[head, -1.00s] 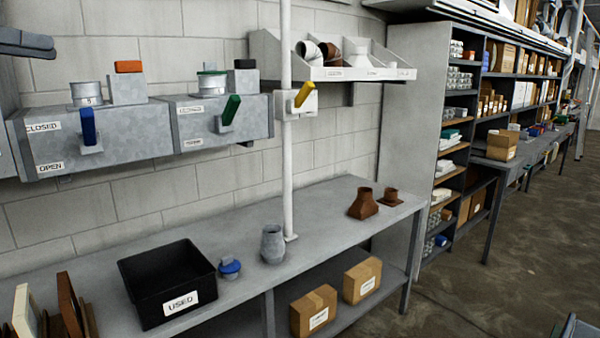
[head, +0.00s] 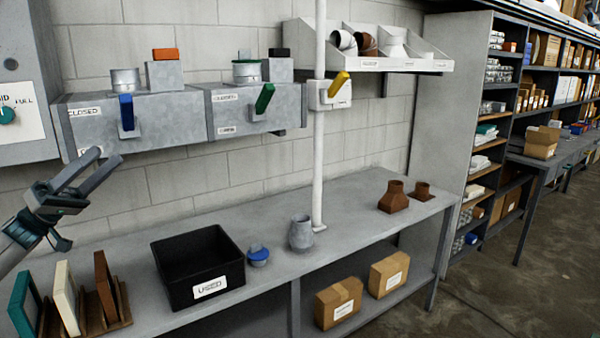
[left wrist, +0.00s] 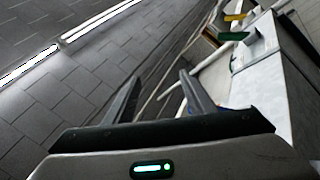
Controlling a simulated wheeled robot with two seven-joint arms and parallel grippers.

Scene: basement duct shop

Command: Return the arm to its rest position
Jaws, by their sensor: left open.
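My left gripper (head: 92,170) is at the left of the head view, raised above the bench and in front of the wall. Its two fingers are apart and nothing is between them. It is just below and left of the grey duct box with the blue lever (head: 126,112). In the left wrist view the two fingers (left wrist: 158,98) also stand apart and empty, with the ceiling and the duct boxes (left wrist: 275,85) beyond. My right gripper is in neither view.
A workbench (head: 345,220) carries a black USED bin (head: 197,268), a blue-capped piece (head: 258,256), a grey duct fitting (head: 301,234), brown fittings (head: 393,197) and a rack of panels (head: 118,305). A white pole (head: 319,150) stands at the bench. Shelving (head: 480,140) is at right.

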